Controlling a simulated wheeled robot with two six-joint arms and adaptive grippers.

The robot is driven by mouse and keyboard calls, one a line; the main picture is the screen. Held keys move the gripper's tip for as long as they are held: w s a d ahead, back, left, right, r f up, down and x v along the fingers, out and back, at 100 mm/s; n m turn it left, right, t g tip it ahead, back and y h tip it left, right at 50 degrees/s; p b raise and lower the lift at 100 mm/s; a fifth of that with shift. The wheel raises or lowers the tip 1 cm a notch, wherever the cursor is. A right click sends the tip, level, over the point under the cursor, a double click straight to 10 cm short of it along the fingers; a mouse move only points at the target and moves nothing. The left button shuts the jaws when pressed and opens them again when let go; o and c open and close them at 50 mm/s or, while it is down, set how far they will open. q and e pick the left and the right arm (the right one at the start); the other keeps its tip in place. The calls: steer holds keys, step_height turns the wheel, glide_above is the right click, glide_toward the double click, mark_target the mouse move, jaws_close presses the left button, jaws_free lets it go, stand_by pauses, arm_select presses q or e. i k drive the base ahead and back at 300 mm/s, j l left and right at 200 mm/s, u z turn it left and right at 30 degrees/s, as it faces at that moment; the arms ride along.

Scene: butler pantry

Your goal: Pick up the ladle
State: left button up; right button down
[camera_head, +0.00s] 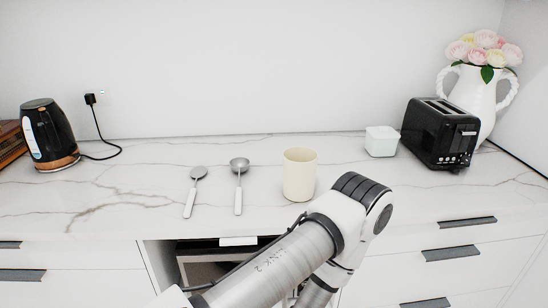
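The ladle (239,167) lies on the white marble counter, its round grey metal bowl toward the wall and its pale handle toward the front edge. A similar spoon (198,173) with a flatter oval bowl lies just to its left, apart from it. A cream cup (299,174) stands upright to the right of the ladle. One of my arms rises from the bottom of the view and bends at a dark joint right of the cup, then folds back down. Neither of my grippers shows, and nothing is touching the ladle.
A black kettle (48,136) with a cord stands at the left. A small white container (381,141), a black toaster (441,133) and a white flower vase (479,97) stand at the right. The counter (130,190) left of the spoon is clear. Drawers are below.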

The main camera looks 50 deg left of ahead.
mark_target(239, 166)
steer(key=u, duration=1.85)
